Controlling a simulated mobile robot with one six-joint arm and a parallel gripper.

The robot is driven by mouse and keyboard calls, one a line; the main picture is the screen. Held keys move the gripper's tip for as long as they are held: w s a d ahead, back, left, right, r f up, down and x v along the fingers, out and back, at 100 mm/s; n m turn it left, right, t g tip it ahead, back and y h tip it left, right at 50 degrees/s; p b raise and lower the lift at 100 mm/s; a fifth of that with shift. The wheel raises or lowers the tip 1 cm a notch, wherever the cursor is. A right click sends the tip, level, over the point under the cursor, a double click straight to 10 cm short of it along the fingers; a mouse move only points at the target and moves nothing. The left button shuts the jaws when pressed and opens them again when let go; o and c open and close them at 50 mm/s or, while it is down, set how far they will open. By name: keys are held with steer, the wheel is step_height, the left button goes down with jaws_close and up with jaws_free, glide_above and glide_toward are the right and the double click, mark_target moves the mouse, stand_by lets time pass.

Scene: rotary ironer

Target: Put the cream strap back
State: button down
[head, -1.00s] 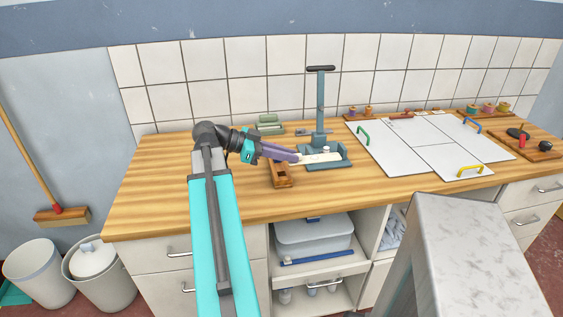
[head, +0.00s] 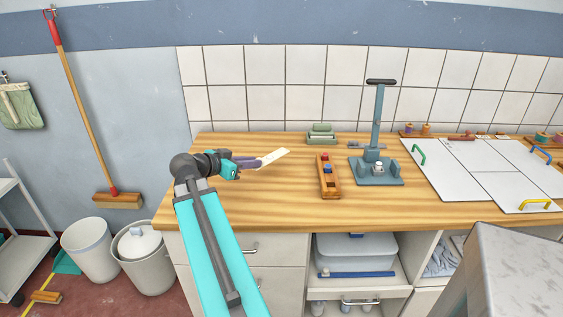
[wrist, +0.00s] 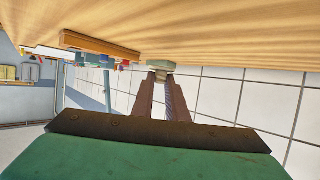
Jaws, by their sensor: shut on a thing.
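The cream strap (head: 274,157) shows in the head view as a flat pale strip, held out over the left part of the wooden counter. My gripper (head: 257,163) is shut on its near end, and its far end points right and toward the wall. In the wrist view my two fingers (wrist: 162,88) reach away from the camera; I cannot make out the strap there. The blue-grey hand press (head: 375,172) stands upright on the counter to the right, apart from the strap, with a small pale metal part on its base.
A narrow wooden holder (head: 329,188) with red and blue pieces lies between my gripper and the press. White panels (head: 480,165) with coloured handles cover the right side. The counter's left is clear.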

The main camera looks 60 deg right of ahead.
steer(key=w+a+n+t, duration=0.2)
steer(key=w+a, duration=0.1)
steer(key=w, duration=0.2)
steer(key=w+a+f+n+t, duration=0.1)
steer(key=w+a+n+t, duration=0.1)
steer(key=w, duration=0.3)
steer(key=w+a+n+t, duration=0.2)
steer(key=w+a+t, duration=0.1)
steer(key=w+a, duration=0.1)
steer(key=shift+w+a+f, duration=0.15)
steer(key=shift+w, duration=0.3)
steer(key=shift+w+a+f, duration=0.1)
steer(key=shift+w, duration=0.3)
steer(key=w+a+n+t+y, duration=0.3)
steer(key=w+a+n+t, duration=0.25)
steer(key=w+a, duration=0.75)
steer(key=w+a+r+n+t+y, duration=0.1)
steer(key=w+a+r+n+y, duration=0.1)
steer(key=a, duration=0.9)
steer(key=w+a+r+n+t+y, duration=0.2)
steer(key=w+a+r+n+y, duration=0.1)
steer(key=a, duration=0.8)
steer(key=w+a+r+n+t+y, duration=0.2)
steer(key=w+a+n+y, duration=0.3)
steer(key=a, duration=0.6)
steer(key=shift+w+r, duration=0.4)
steer(key=shift+w, duration=0.45)
steer(key=shift+d, duration=0.1)
